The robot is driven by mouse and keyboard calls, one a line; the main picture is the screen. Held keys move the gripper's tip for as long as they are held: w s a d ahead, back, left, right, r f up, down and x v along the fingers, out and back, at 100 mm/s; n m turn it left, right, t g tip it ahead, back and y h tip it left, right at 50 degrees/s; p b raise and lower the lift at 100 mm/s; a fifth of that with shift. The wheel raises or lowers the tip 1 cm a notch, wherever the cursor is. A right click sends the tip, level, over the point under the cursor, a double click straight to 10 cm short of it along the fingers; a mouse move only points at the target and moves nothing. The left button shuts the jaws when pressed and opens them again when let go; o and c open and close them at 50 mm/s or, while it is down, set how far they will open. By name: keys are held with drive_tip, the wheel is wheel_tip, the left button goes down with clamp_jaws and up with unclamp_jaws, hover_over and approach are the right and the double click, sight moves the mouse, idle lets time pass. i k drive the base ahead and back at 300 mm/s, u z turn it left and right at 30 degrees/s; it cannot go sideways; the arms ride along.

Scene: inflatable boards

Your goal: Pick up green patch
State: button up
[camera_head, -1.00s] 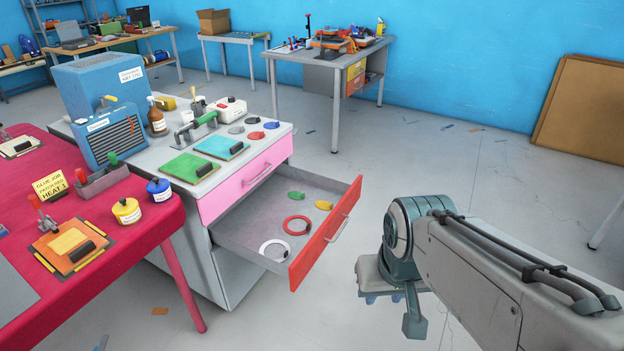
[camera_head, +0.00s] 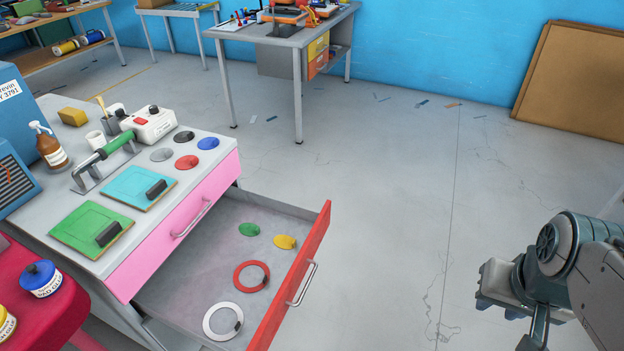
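A small round green patch (camera_head: 249,229) lies in the open drawer (camera_head: 190,271), near its back right corner. A yellow patch (camera_head: 285,242) lies just right of it. A red ring (camera_head: 251,276) and a white ring (camera_head: 222,321) lie nearer the front of the drawer. My gripper (camera_head: 520,318) is at the lower right, over the floor, well right of the drawer and apart from it. Its fingers are partly cut off by the picture's edge, and I cannot make out their opening.
The drawer's red front panel (camera_head: 292,281) stands up on its right side. On the cabinet top are grey, black, red and blue patches, a green square board (camera_head: 92,228) and a cyan board (camera_head: 138,187). A red table (camera_head: 60,318) is at lower left. The floor right of the drawer is clear.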

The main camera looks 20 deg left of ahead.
sight(248, 229)
drive_tip(key=u, duration=0.25)
drive_tip(key=i, duration=0.95)
drive_tip(key=u, duration=1.2)
drive_tip(key=i, duration=0.45)
drive_tip(key=u, duration=0.45)
